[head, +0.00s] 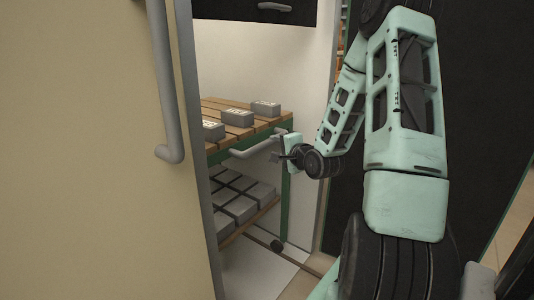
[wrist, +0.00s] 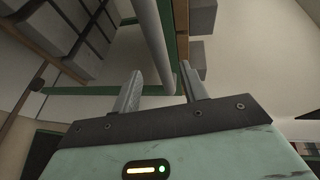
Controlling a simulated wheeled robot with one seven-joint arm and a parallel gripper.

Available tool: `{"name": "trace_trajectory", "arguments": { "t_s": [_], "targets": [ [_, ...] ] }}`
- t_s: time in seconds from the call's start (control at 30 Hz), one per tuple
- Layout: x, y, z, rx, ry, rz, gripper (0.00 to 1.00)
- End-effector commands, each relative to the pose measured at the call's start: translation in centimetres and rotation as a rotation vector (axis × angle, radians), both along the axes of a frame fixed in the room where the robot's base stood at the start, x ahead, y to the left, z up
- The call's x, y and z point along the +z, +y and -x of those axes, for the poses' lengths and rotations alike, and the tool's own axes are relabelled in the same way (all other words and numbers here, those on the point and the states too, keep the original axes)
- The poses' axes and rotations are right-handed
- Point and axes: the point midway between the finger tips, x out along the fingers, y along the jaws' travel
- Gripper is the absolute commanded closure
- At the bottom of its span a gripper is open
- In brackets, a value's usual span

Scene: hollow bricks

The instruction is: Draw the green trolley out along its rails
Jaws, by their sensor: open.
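The green trolley (head: 284,207) has a green frame, a slatted wooden top and a lower shelf, both bearing grey bricks. It stands inside a light-walled bay in the head view. Its grey bar handle (head: 252,150) sticks out from the front edge of the top. My gripper (head: 282,150) is at the right end of this handle. In the wrist view the gripper (wrist: 162,88) is open, and the handle bar (wrist: 152,40) runs down towards the gap between the fingers. I cannot tell whether a finger touches it.
A beige door (head: 90,150) with a grey vertical handle (head: 165,90) fills the left side. A dark drawer front (head: 262,10) hangs above the trolley. Rail lines (head: 300,264) run along the floor in front. A dark panel (head: 480,120) stands at right behind my arm.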

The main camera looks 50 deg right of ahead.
Motion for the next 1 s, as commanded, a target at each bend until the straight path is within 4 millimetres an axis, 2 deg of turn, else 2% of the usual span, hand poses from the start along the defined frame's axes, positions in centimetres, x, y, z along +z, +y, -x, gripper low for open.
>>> {"name": "trace_trajectory", "arguments": {
  "t_s": [0.1,0.33,0.5,0.77,0.87,0.93,1.0],
  "targets": [
    [-0.5,-0.7,-2.4,0.003,-0.001,-0.001,0.57],
    [-1.1,-1.7,-5.5,0.002,0.000,0.000,0.57],
    [-1.1,-2.0,-6.4,0.001,0.000,0.000,0.57],
    [-1.2,-2.1,-6.5,0.001,0.001,0.000,0.57],
    [-1.2,-2.1,-6.5,0.001,0.001,0.000,0.79],
    [-1.2,-2.1,-6.5,0.001,0.001,0.000,0.99],
    [-1.2,-2.1,-6.4,0.001,0.001,0.000,1.00]
  ]
}}
